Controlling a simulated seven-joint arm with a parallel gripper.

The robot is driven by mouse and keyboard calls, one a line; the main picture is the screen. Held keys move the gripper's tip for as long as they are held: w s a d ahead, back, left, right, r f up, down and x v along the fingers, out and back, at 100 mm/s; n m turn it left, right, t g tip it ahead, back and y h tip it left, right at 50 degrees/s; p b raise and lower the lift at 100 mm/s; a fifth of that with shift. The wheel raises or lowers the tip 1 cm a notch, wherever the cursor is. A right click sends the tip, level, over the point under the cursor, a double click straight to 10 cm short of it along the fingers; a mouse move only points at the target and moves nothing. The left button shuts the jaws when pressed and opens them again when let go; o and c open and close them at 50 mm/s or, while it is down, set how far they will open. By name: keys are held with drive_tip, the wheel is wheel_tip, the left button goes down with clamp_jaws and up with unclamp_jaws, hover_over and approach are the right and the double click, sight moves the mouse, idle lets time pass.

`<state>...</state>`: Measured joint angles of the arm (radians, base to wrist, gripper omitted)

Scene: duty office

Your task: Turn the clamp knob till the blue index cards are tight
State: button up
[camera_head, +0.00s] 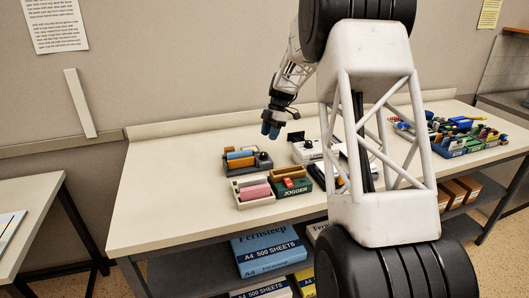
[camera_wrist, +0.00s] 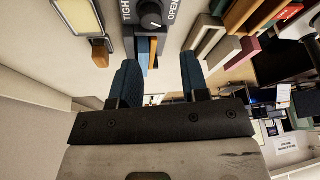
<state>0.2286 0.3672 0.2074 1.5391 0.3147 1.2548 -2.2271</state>
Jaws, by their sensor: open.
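The clamp (camera_head: 264,165) is a dark grey fixture on the bench, left of centre in the head view. Blue index cards (camera_head: 238,155) lie in it beside an orange-yellow piece. In the wrist view the round black clamp knob (camera_wrist: 151,14) sits at the top edge between the words TIGHT and OPEN, partly cut off. The blue cards show there as a narrow strip (camera_wrist: 141,48). My gripper (camera_head: 270,130) hangs above the clamp with its blue fingertips down. Its fingers (camera_wrist: 161,75) are apart with nothing between them, clear of the knob. How tight the cards are cannot be told.
A pale tray (camera_head: 239,204) with a pink block and a green JOGGER box (camera_head: 296,191) stand in front of the clamp. A white device (camera_head: 303,152) is to its right. Coloured bins (camera_head: 452,147) fill the bench's right end. The left bench top (camera_head: 160,190) is clear.

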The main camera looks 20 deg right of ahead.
sight(264, 153)
drive_tip(key=shift+w+d+f+n, duration=0.4)
drive_tip(key=shift+w+f, duration=0.1)
drive_tip(key=shift+w, duration=0.15)
drive_tip(key=shift+a+f, duration=0.1)
drive_tip(key=shift+x, duration=3.8)
drive_tip(key=c, duration=0.6)
